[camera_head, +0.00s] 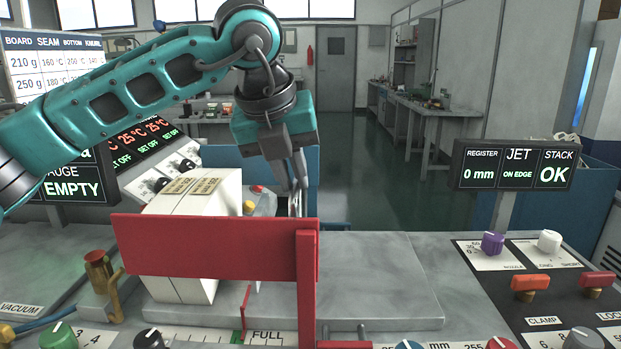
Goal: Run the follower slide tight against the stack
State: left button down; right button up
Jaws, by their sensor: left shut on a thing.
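The white stack (178,237) of blanks stands on the grey bed at the left, with tan labels on top. A red guard bar (215,245) crosses in front and hides its middle. My left gripper (298,183) points down to the right of the stack, behind the red bar. It is shut on a thin grey upright piece (295,206), apparently part of the follower slide. The slide's lower part is hidden by the red bar, so I cannot tell whether it touches the stack. My right gripper is not in view.
A scale (265,337) marked FULL runs along the front edge. A right-hand display (515,165) reads register 0 mm, jet on edge, stack OK. The left gauge display (72,188) reads EMPTY. Knobs and levers crowd the right panel. The bed right of the bar is clear.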

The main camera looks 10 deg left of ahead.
aim_at(258, 214)
pick_arm(q)
jog(key=a, duration=0.2)
jog(key=s+a+b, duration=0.1)
jog(key=a, duration=0.2)
jog(key=c, duration=1.1)
grip_release()
jog(key=shift+r, duration=0.1)
jog(key=p+v, duration=0.1)
jog(key=v, duration=1.1)
jog(key=shift+s+r, duration=0.25)
jog(key=shift+r, duration=0.1)
